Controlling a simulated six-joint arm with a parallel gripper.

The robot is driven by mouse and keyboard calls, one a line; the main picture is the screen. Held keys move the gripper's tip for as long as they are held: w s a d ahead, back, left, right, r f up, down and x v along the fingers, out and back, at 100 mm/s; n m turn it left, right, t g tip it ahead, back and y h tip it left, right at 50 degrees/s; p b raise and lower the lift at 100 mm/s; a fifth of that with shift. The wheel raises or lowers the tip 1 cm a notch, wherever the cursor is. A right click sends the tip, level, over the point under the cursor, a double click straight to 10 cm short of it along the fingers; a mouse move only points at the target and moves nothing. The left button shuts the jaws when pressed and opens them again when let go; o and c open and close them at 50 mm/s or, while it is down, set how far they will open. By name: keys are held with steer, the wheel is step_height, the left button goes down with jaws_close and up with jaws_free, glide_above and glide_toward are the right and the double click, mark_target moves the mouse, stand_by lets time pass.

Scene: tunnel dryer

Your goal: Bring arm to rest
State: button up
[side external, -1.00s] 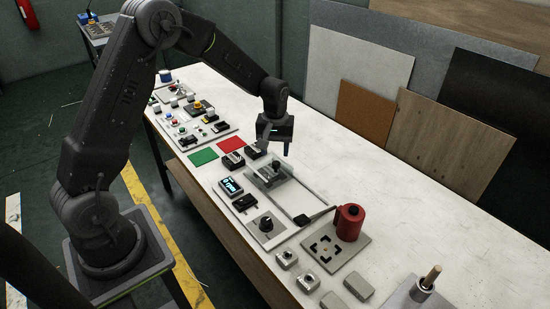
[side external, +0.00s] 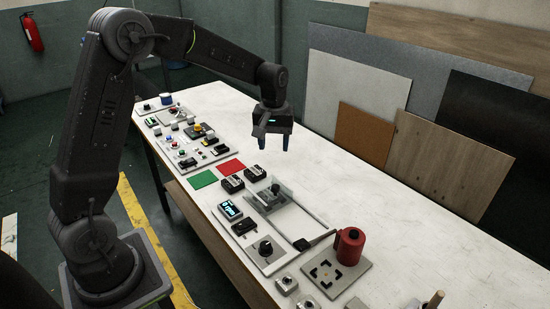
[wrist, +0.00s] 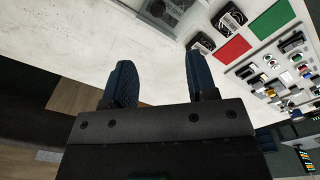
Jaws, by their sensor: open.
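My gripper (side external: 275,143) hangs above the white workbench, pointing down, with its two blue fingertips apart and nothing between them. In the wrist view the gripper (wrist: 160,85) shows its two blue fingers spread over bare bench top. In the side view it is above and behind the black blocks (side external: 243,179) and the red square (side external: 232,167), clear of everything on the bench.
A green square (side external: 204,179), a control panel with a lit display (side external: 229,210), a rail fixture (side external: 300,208) and a red canister (side external: 350,246) stand along the bench. A button panel (side external: 185,140) is farther back. Boards (side external: 430,160) lean at the wall; the bench's right side is bare.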

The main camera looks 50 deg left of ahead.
steer(key=s+d+r+m+t, duration=0.2)
steer(key=s+d+r+m, duration=0.1)
steer(key=s, duration=0.5)
steer(key=s+d+r+m+t, duration=0.1)
steer(key=s+d+r+m, duration=0.2)
steer(key=s, duration=0.5)
steer(key=s+d+r+m+t, duration=0.2)
steer(key=s+d+r, duration=0.2)
steer(key=s, duration=0.5)
steer(key=shift+m+t, duration=0.3)
steer(key=shift+m, duration=0.1)
